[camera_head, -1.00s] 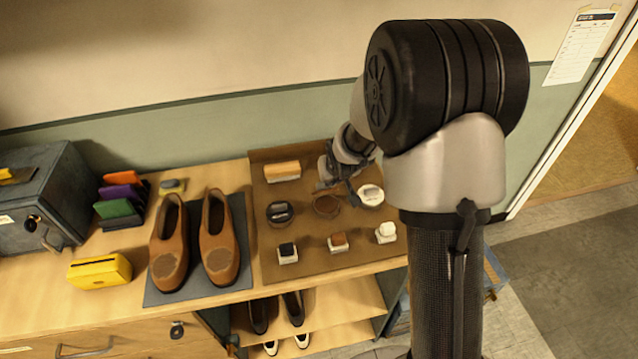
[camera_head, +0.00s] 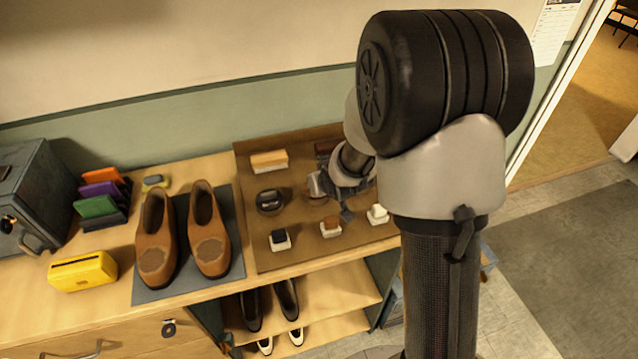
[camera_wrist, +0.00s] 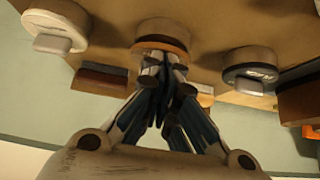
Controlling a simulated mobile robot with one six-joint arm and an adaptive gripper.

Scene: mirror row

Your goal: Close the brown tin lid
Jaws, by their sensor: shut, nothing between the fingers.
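The brown tin (camera_head: 314,201) stands on the brown mat (camera_head: 262,228), between the black tin (camera_head: 270,201) and my gripper, which partly covers it in the head view. In the wrist view the brown tin (camera_wrist: 163,32) shows a pale round side and an orange-brown band. My gripper (camera_wrist: 165,78) is shut and empty, its fingertips at the near edge of that tin. They overlap the band; I cannot tell whether they touch it. How far the lid is closed is hidden. My gripper (camera_head: 334,202) also shows in the head view.
The black tin (camera_wrist: 250,68) and a white tin (camera_wrist: 57,28) flank the brown tin in the wrist view. Brushes and small bottles (camera_head: 280,239) stand around on the mat. Brown shoes (camera_head: 208,232), a yellow box (camera_head: 83,271) and coloured cases (camera_head: 97,207) are at left.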

